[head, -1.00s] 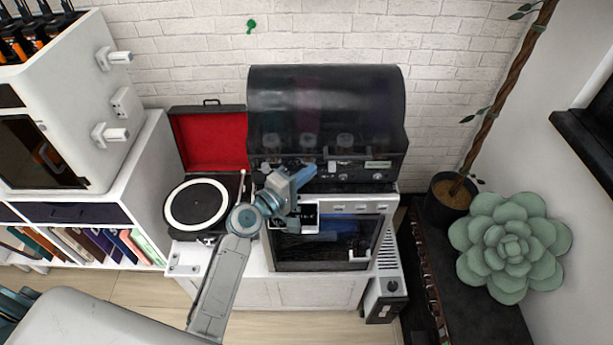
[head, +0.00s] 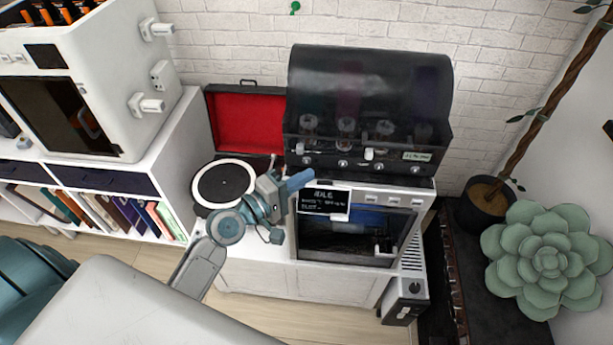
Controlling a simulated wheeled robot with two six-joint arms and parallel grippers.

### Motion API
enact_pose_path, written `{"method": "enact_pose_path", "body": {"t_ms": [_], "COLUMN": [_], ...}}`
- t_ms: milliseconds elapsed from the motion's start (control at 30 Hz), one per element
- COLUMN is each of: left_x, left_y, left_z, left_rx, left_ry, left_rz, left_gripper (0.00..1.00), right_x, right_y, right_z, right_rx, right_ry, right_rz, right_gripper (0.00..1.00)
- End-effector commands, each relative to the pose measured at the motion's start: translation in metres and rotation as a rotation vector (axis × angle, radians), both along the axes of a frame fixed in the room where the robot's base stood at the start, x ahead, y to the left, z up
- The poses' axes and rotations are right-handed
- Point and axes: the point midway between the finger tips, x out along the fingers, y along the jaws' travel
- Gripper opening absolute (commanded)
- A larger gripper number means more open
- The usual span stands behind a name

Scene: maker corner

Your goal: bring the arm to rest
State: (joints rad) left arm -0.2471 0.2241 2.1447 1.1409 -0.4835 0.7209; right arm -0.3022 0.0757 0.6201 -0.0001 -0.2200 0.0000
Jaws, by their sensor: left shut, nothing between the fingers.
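My left arm reaches in from the bottom in the head view. Its gripper (head: 298,181) points up and to the right, shut and empty. It is in front of the white cabinet, between the record player (head: 223,184) and the machine with a small screen (head: 323,202). The arm's wrist covers part of the record player's front edge. I cannot tell whether the gripper touches anything. My right gripper is not in view.
A black machine with a curved hood (head: 370,85) stands behind the screen machine. A white printer-like box (head: 100,80) stands on a shelf with books (head: 120,212) at left. A potted plant (head: 487,200) and a green succulent (head: 545,260) are at right.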

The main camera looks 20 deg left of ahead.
Motion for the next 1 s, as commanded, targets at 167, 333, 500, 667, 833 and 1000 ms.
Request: {"method": "enact_pose_path", "body": {"t_ms": [167, 333, 500, 667, 833, 1000], "left_x": [0.000, 0.000, -0.013, -0.061, -0.120, -0.164], "left_y": [0.000, 0.000, -0.008, -0.020, -0.003, 0.023], "left_z": [0.000, 0.000, -0.013, -0.059, -0.106, -0.127], "left_rx": [0.000, 0.000, 0.124, 0.559, 1.026, 1.297], "left_ry": [0.000, 0.000, 0.013, 0.078, 0.206, 0.332], "left_rz": [0.000, 0.000, -0.035, -0.160, -0.319, -0.434], "left_gripper": [0.00, 0.00, 0.00, 0.00, 0.00, 0.00], "right_x": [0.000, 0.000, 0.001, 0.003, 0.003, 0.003], "right_y": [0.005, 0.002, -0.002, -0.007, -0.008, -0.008], "right_z": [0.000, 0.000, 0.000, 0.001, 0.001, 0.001], "right_rx": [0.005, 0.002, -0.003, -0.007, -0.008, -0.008], "right_ry": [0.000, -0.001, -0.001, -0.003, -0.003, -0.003], "right_rz": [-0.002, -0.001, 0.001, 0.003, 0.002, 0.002], "right_gripper": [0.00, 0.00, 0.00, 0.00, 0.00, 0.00]}}
